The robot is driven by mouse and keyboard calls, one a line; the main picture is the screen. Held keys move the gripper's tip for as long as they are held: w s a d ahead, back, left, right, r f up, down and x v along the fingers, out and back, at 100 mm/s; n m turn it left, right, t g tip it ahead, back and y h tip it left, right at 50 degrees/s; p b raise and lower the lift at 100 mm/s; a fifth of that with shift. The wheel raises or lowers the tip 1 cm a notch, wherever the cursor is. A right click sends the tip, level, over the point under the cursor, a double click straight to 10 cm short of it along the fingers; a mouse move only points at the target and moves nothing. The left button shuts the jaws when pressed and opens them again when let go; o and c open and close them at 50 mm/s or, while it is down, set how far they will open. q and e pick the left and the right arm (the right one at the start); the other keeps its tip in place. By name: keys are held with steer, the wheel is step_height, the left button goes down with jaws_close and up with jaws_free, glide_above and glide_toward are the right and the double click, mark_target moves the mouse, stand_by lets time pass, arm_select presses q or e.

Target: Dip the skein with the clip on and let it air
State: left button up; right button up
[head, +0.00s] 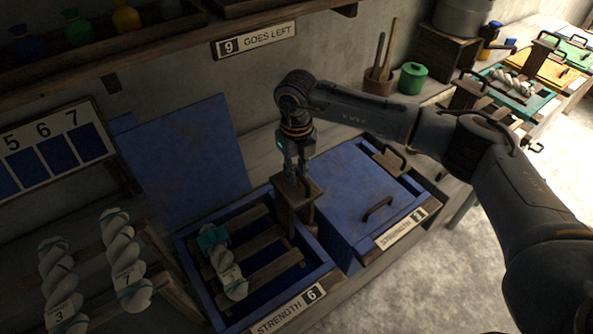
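A white twisted skein (229,274) lies in the open blue vat (185,259) marked "STRENGTH 6". A teal clip (212,237) is at its upper end. The skein lies on or among wooden slats; I cannot tell whether it touches liquid. The vat's blue lid (190,150) stands raised behind it. My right gripper (297,172) points down at a wooden block (299,193) at the vat's right edge. I cannot tell whether its fingers hold anything. My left gripper is not in view.
A closed blue vat lid (350,195) with a handle is on the right. Two white skeins, one marked 3 (60,285) and another (124,262), hang at the left. A shelf (170,45) with bottles runs above. A green pot (412,78) stands behind.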

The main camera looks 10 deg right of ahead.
jaws_close()
step_height(320, 180, down, 17)
steer(key=b, duration=1.3)
steer(key=shift+f+b, duration=0.1)
steer(key=shift+b, duration=0.2)
steer(key=shift+r, duration=0.2)
stand_by(3.0)
